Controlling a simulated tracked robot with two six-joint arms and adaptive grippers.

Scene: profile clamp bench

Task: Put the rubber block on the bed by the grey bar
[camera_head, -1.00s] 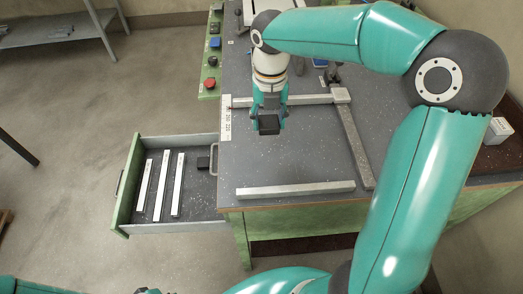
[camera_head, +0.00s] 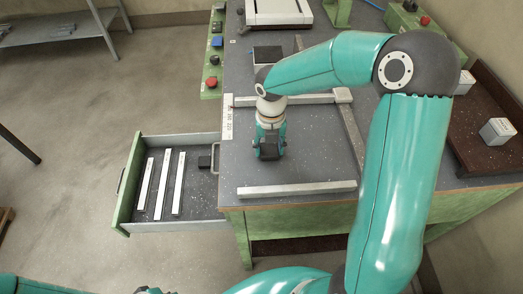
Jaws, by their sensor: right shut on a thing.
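My right gripper (camera_head: 269,146) is shut on the dark rubber block (camera_head: 268,152), at or just above the bench bed (camera_head: 310,150). I cannot tell whether the block touches the bed. Grey bars frame this spot: a back bar (camera_head: 310,99), a long speckled grey bar (camera_head: 352,130) on the right, and a pale front bar (camera_head: 297,189) along the near edge. The block is apart from the front bar. The gripper's fingers partly hide the block. My left gripper does not show; only part of that arm is at the bottom left.
An open drawer (camera_head: 126,186) at the left holds several pale bars (camera_head: 162,186) and a small dark block (camera_head: 204,162). A green control strip with a red button (camera_head: 212,81) edges the bench. A brown tray (camera_head: 485,105) with pale blocks (camera_head: 497,131) lies at the right.

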